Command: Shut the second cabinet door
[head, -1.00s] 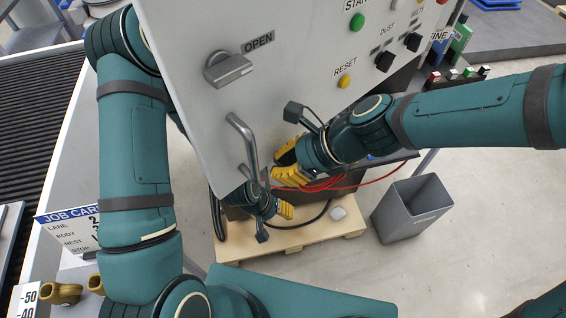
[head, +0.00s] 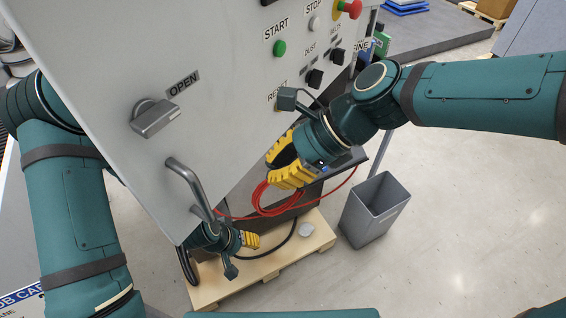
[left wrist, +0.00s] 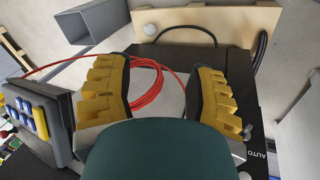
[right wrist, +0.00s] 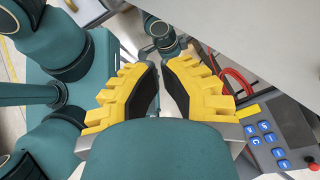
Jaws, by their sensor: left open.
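A light grey cabinet front (head: 110,50) fills the upper left of the head view. It carries a rotary knob (head: 155,118) beside an OPEN label, and a grey bar handle (head: 186,182) near its lower edge. My left gripper (head: 245,250) is partly hidden behind that edge, below the handle. In the left wrist view its fingers (left wrist: 160,78) are wide apart with nothing between them. My right gripper (head: 283,165) is in front of the lower right part of the cabinet. In the right wrist view its fingertips (right wrist: 159,68) are close together with a narrow, empty gap.
Red cable (head: 270,198) hangs behind my right gripper. A wooden pallet (head: 285,262) lies on the floor below, with a grey bin (head: 375,210) to its right. Control buttons, including green START (head: 280,48), line the panel above. Floor at right is clear.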

